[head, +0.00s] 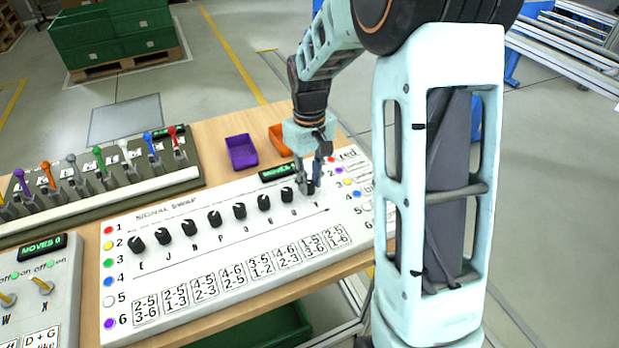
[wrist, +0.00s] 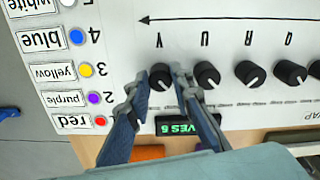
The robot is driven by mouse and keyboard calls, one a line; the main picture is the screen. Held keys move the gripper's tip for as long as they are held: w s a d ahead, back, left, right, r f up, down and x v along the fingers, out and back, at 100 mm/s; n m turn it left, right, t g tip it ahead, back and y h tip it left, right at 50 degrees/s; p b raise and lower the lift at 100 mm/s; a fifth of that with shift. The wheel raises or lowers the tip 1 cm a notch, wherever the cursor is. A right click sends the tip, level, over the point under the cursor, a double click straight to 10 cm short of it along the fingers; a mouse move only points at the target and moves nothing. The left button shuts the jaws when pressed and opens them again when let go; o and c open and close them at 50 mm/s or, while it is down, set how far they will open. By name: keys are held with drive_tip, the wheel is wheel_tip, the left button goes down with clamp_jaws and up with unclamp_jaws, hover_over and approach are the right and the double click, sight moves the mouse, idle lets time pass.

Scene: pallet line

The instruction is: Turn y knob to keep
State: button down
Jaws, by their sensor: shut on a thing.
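The y knob (wrist: 160,77) is a black round knob with a pale pointer mark, at the end of the knob row on the white signal swap panel (head: 225,250). Its letter Y shows beside it in the wrist view. My gripper (wrist: 165,78) is shut on this knob, with one finger on either side. In the head view my gripper (head: 309,188) points down over the row's right end and partly hides the y knob (head: 311,187). I cannot read the small text around the knob, so its setting is unclear.
The U knob (wrist: 206,75) stands close beside my finger, with more knobs along the row. A green-lit moves display (wrist: 178,128) lies by the fingers. A purple bin (head: 242,152) and an orange bin (head: 280,140) sit behind the panel. A lever panel (head: 110,190) stands left.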

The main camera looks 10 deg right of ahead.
sight(309, 184)
drive_tip(key=shift+n, duration=0.6)
drive_tip(key=c, duration=1.7)
unclamp_jaws()
drive_tip(key=shift+r, duration=0.1)
wheel_tip(309, 184, up, 12)
drive_tip(key=shift+f, duration=0.1)
